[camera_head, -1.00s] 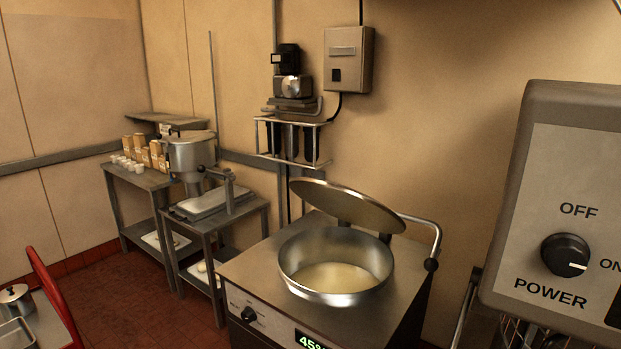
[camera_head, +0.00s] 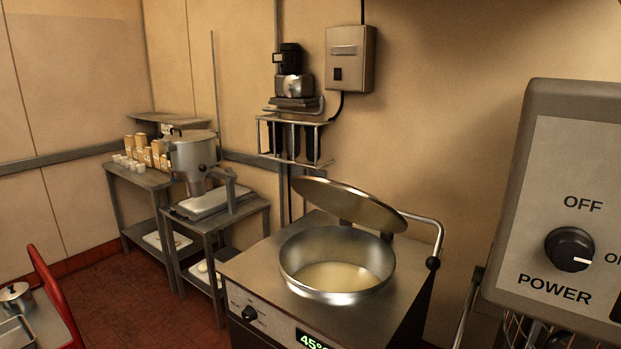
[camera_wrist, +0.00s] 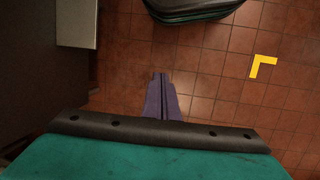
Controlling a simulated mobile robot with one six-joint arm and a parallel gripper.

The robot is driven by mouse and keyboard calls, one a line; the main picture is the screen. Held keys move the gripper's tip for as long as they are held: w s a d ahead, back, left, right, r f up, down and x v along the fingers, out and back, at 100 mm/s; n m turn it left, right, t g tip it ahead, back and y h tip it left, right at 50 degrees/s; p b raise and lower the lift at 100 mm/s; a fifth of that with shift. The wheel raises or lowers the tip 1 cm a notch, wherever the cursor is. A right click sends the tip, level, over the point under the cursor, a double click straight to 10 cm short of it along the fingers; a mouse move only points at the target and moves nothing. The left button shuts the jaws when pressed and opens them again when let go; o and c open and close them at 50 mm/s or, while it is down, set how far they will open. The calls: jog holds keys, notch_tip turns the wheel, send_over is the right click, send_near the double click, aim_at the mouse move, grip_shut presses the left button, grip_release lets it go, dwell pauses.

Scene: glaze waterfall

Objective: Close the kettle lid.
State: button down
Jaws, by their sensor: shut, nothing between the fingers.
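The kettle (camera_head: 336,292) is a round steel pot set in a counter unit, with pale liquid inside. Its lid (camera_head: 348,204) is a steel disc, raised and tilted open above the back of the pot. A bent lever handle (camera_head: 437,240) with a dark knob stands at the right of the lid. My gripper (camera_wrist: 161,76) is shut and empty in the wrist view, pointing at the tiled floor. It is not in the head view, and neither kettle nor lid shows in the wrist view.
A control box with a power knob (camera_head: 569,249) stands close at the right. Steel side tables (camera_head: 236,208) hold a hopper and small cartons at the left. In the wrist view, a dark rounded object (camera_wrist: 192,8) and a yellow floor mark (camera_wrist: 260,65) lie ahead.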

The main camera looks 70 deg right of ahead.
jog(key=w+d+r+m+t+h, duration=0.1)
jog(key=w+d+r+m, duration=0.1)
jog(key=w+d+r, duration=0.7)
jog(key=w+d+r+m+t+h+b, duration=0.1)
jog(key=w+d+r+m+h, duration=0.15)
jog(key=d+r, duration=1.05)
jog(key=w+d+r+m+h+b, duration=0.1)
jog(key=d+r+m, duration=0.2)
jog(key=d+r, duration=1)
jog(key=s+d+r+m+h+b, duration=0.15)
jog(key=s+d+r, duration=0.35)
jog(key=d+r, duration=0.5)
jog(key=s+d+r+m+h, duration=0.1)
jog(key=s+d+r+m, duration=0.25)
jog(key=d+r, duration=0.6)
jog(key=s+d+r+m+g+h, duration=0.1)
jog(key=s+d+r+m, duration=0.1)
jog(key=s+r, duration=0.6)
jog(key=s+d+r+m+g, duration=0.1)
jog(key=s+d+r+m, duration=0.1)
jog(key=s+d+r, duration=0.3)
jog(key=s+r+b, duration=0.1)
jog(key=s+r, duration=0.3)
jog(key=r, duration=0.6)
jog(key=shift+r+h, duration=0.3)
jog(key=shift+h, duration=0.1)
jog(key=shift+m, duration=0.25)
